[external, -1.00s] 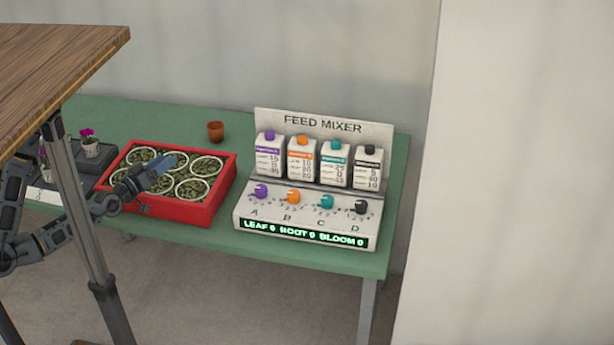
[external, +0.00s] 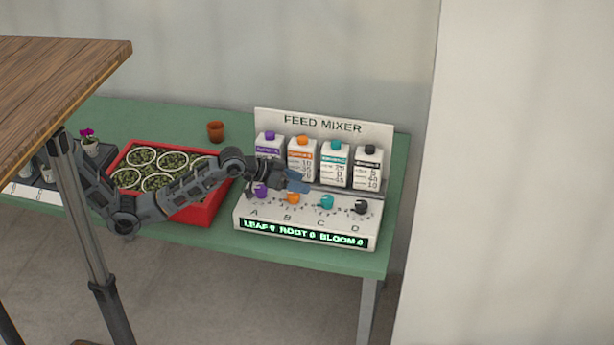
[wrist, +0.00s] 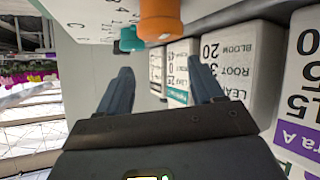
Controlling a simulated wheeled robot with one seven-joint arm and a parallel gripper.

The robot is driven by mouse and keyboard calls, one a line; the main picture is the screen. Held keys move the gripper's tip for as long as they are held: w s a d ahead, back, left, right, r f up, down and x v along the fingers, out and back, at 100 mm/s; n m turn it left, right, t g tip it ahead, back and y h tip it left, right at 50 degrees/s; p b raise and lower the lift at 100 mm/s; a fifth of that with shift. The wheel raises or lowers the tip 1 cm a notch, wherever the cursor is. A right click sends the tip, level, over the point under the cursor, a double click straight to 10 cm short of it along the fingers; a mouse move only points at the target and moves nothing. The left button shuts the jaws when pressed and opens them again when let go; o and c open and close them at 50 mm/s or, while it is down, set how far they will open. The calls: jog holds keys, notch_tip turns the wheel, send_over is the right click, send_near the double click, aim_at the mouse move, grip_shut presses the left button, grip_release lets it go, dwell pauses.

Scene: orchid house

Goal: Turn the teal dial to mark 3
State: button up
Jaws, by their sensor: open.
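The teal dial (external: 326,202) is third from the left in the row on the feed mixer (external: 300,214), above the letter C. In the wrist view the teal dial (wrist: 130,39) shows upside down, partly behind the orange dial (wrist: 160,22). My gripper (external: 300,184) is over the mixer near the orange dial, left of the teal dial and apart from it. In the wrist view my gripper (wrist: 163,85) has its two blue fingers spread with nothing between them. The display (external: 305,234) reads LEAF 0, ROOT 0, BLOOM 0. The teal dial's exact pointer mark is too small to read.
A purple dial (external: 260,191) and a black dial (external: 361,207) are in the same row. Several bottles, including a teal-capped one (external: 335,165), stand behind the dials. A red tray (external: 205,212) of potted plants is to the left. A small terracotta pot (external: 216,131) stands behind.

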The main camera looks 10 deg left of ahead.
aim_at(327, 199)
jog(key=d+y, duration=0.1)
jog(key=d+y+b, duration=0.1)
jog(key=d, duration=0.1)
jog(key=w+d+y, duration=0.1)
jog(key=shift+d+r+n+g+y+b, duration=0.3)
jog(key=shift+r+n+y+b, duration=0.05)
jog(key=shift+r+n+y, duration=0.05)
jog(key=s+d+r+n+g+y+b, duration=0.1)
jog(key=s+d+r+y+b, duration=0.1)
jog(key=s+r+y, duration=0.15)
jog(key=shift+g+y, duration=0.25)
jog(key=shift+g, duration=0.05)
jog(key=x, duration=0.7)
jog(key=shift+s+f, duration=0.15)
jog(key=shift+s, duration=0.05)
jog(key=c, duration=1)
jog(key=shift+c, duration=0.2)
